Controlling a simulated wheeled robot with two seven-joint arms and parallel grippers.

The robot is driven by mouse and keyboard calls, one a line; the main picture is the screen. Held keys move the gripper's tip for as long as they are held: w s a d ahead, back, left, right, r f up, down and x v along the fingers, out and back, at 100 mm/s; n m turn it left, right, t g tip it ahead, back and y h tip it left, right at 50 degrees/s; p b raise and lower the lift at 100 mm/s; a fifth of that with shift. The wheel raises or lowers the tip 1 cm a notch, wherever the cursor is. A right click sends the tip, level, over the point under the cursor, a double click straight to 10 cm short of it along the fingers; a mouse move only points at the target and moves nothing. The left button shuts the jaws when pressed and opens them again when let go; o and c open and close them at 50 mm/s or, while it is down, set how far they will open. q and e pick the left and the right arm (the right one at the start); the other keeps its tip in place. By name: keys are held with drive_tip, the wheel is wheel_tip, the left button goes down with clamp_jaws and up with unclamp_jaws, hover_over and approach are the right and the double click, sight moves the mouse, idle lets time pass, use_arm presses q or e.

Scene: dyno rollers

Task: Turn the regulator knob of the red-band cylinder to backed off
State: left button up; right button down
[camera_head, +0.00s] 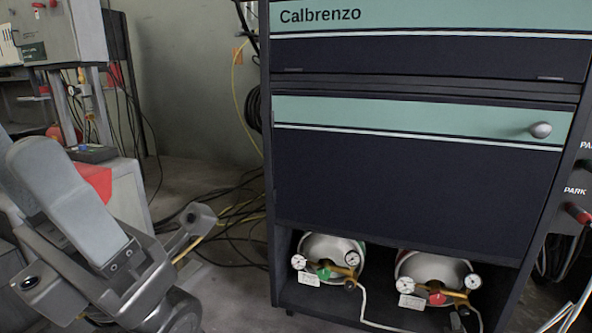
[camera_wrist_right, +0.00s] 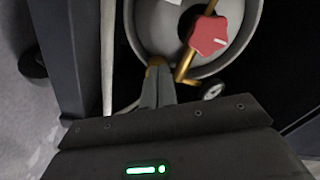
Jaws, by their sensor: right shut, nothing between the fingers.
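The red-knobbed cylinder (camera_head: 425,265) lies in the right half of the cabinet's lower bay, and its grey end also shows in the right wrist view (camera_wrist_right: 145,28). Its regulator knob (camera_head: 437,298) is red and star-shaped. In the right wrist view the knob (camera_wrist_right: 208,37) bears a short white mark toward its right side. My right gripper (camera_wrist_right: 158,84) is shut and empty, its tips beside the brass fitting, apart from the knob and to its lower left in that view. In the head view only a small part of it (camera_head: 463,317) shows at the bottom edge. My left gripper is out of view.
A second cylinder (camera_head: 330,247) with a green knob (camera_head: 323,272) lies to the left in the same bay. Gauges (camera_head: 473,281) flank the knobs. The closed cabinet door (camera_head: 415,190) overhangs the bay. Cables (camera_head: 235,215) lie on the floor at left.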

drive_tip(key=shift+x, duration=0.9)
drive_tip(key=shift+s+d+r, duration=0.1)
drive_tip(key=shift+d+r, duration=0.05)
drive_tip(key=shift+d, duration=0.15)
drive_tip(key=shift+p, duration=0.35)
drive_tip(key=shift+s+d+f+p, duration=0.1)
drive_tip(key=shift+d+f+p, duration=0.25)
drive_tip(key=shift+f+p, duration=0.25)
drive_tip(key=shift+d+f, duration=0.2)
drive_tip(key=shift+d, duration=0.1)
drive_tip(key=shift+f, duration=0.1)
idle(0.4)
